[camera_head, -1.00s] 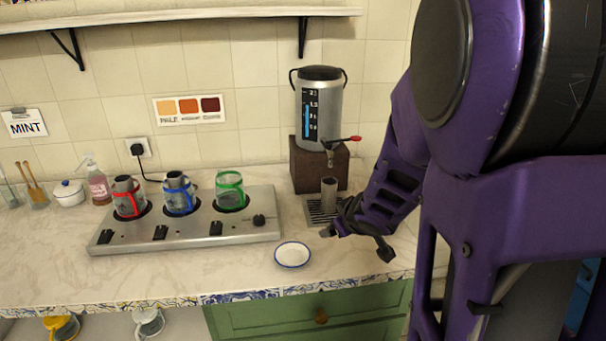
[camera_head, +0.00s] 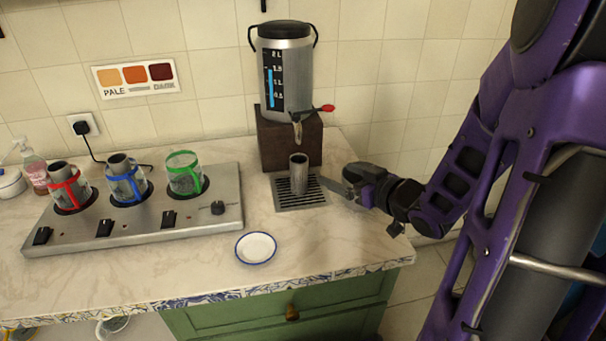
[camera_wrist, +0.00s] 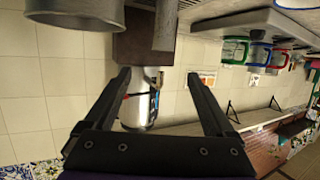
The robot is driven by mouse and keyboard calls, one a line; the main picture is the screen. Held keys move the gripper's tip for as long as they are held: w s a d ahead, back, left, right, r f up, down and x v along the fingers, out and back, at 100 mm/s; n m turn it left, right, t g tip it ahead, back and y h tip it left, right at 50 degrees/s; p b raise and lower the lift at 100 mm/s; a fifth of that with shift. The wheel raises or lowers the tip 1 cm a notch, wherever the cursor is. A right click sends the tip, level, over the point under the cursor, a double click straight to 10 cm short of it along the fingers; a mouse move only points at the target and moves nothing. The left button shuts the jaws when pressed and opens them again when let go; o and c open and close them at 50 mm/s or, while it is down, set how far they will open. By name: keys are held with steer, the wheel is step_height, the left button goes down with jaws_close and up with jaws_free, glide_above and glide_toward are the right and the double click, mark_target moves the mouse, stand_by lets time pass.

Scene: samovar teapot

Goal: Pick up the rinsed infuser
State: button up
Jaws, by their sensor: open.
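The infuser (camera_head: 299,169) is a small grey metal cylinder standing upright on the drip tray (camera_head: 287,204) under the samovar's tap. In the wrist view, which is upside down, a large metal cylinder (camera_wrist: 80,12) at the upper left, cut off by the edge, looks like this infuser. My gripper (camera_head: 343,183) is just right of the infuser and tray, low over the counter. In the wrist view my gripper (camera_wrist: 158,78) has its two fingers apart with nothing held. The infuser is outside the fingers.
The samovar (camera_head: 285,75) stands on a brown block (camera_head: 280,143) behind the tray. A hotplate panel (camera_head: 140,225) with red, blue and green-handled glasses is at left. A white saucer (camera_head: 256,248) lies in front. The counter between saucer and tray is clear.

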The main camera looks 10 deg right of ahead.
steer(key=b, duration=0.2)
glide_toward(295, 158)
steer(key=x, duration=0.3)
steer(key=shift+d+f, duration=0.1)
steer(key=shift+d, duration=0.05)
steer(key=x, duration=0.5)
steer(key=shift+b, duration=0.4)
jaws_close()
